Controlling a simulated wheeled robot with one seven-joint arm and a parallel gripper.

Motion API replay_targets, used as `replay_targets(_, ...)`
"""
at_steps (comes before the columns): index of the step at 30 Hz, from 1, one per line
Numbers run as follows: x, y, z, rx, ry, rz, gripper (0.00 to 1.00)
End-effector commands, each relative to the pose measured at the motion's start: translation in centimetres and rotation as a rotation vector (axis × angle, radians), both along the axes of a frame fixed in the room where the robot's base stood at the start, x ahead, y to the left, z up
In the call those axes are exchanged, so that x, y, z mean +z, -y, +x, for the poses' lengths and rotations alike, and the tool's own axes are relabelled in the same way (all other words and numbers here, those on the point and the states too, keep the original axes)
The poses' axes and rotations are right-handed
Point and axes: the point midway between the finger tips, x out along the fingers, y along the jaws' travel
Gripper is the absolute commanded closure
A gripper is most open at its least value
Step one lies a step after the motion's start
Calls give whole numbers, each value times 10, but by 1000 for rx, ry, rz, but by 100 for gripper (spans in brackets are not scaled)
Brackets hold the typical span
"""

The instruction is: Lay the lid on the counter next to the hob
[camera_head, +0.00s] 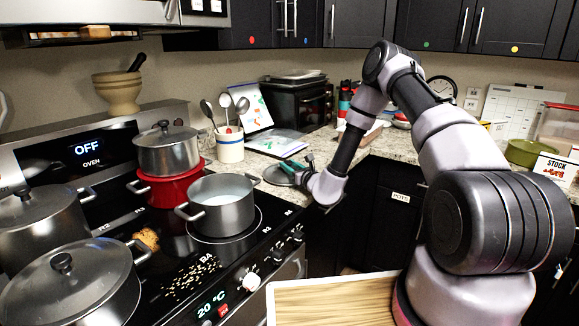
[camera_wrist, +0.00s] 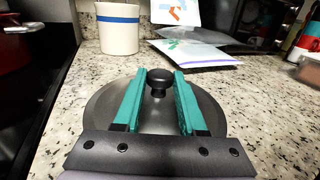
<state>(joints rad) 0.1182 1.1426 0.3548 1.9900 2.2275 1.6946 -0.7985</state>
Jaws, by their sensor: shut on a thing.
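The lid (camera_wrist: 104,109) is a round grey metal disc with a black knob (camera_wrist: 158,88). In the head view the lid (camera_head: 271,177) is at the counter's edge, just right of the hob (camera_head: 186,247). It is over the speckled counter (camera_wrist: 258,115), level and either touching it or very slightly above; I cannot tell which. My gripper (camera_wrist: 160,82) has its teal fingers shut on the knob. It also shows in the head view (camera_head: 287,166), partly hidden by my wrist. An uncovered pot (camera_head: 228,211) with pale contents stands on the hob.
A utensil crock (camera_wrist: 118,28) stands behind the lid, with papers (camera_wrist: 195,52) to its right. Lidded pots (camera_head: 167,153) and a red pot (camera_head: 172,187) crowd the hob. Bare counter lies right of the lid. A wooden board (camera_head: 335,300) is in the foreground.

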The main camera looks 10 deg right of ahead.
Motion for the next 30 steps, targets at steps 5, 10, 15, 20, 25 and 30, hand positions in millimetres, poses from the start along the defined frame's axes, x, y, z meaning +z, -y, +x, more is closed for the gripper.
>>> replay_targets(5,-3,0,0,0,0,0,33)
replay_targets(10,-3,0,0,0,0,1,30)
replay_targets(15,-2,0,0,0,0,0,30)
replay_targets(20,0,6,-11,0,-4,0,30)
replay_targets(25,0,21,-43,-1,-5,0,30)
replay_targets(30,0,37,-76,0,-4,0,30)
